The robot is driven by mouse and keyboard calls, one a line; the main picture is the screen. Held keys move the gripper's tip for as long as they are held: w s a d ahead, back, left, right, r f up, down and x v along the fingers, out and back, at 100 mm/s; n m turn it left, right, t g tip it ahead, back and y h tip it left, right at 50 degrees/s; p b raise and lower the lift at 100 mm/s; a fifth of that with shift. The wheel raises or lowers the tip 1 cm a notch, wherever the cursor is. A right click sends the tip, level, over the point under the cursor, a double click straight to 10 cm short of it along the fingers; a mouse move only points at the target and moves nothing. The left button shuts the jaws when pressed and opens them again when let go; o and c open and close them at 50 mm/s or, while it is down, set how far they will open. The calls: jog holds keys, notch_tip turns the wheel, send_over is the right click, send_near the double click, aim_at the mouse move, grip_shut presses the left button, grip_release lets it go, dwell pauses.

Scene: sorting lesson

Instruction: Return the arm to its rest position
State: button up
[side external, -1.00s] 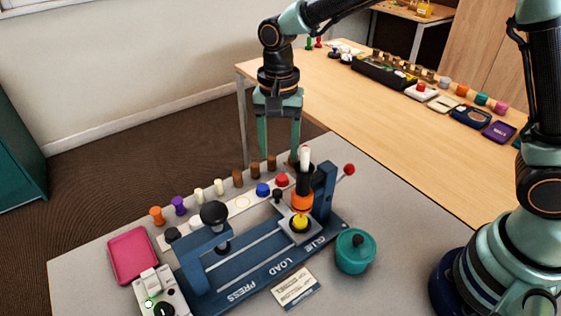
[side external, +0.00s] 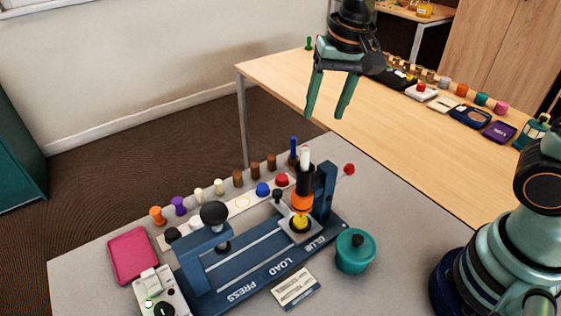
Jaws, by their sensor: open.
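My gripper (side external: 326,112) is high in the upper middle of the side view, in front of the wooden table. Its two green fingers point down and stand apart, with nothing between them. Below it, on the grey table (side external: 400,190), is the blue press fixture (side external: 260,262) marked GLUE, LOAD and PRESS. A yellow piece (side external: 300,222) sits at its glue end, under an orange and black dispenser (side external: 303,200) with a white top. A row of small pieces stands behind the fixture, including an orange one (side external: 157,216) and a purple one (side external: 178,206).
A pink tray (side external: 133,256) lies at the left and a teal lidded pot (side external: 355,251) at the right. A red knob (side external: 349,169) sticks out beside the fixture. The wooden table (side external: 290,85) behind carries several small items along its far side.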

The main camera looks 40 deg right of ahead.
jog(key=s+d+r+n+t, duration=0.2)
jog(key=s+d+n, duration=0.3)
jog(key=s+d, duration=0.3)
jog(key=shift+t+h, duration=0.3)
jog(key=shift+t, duration=0.3)
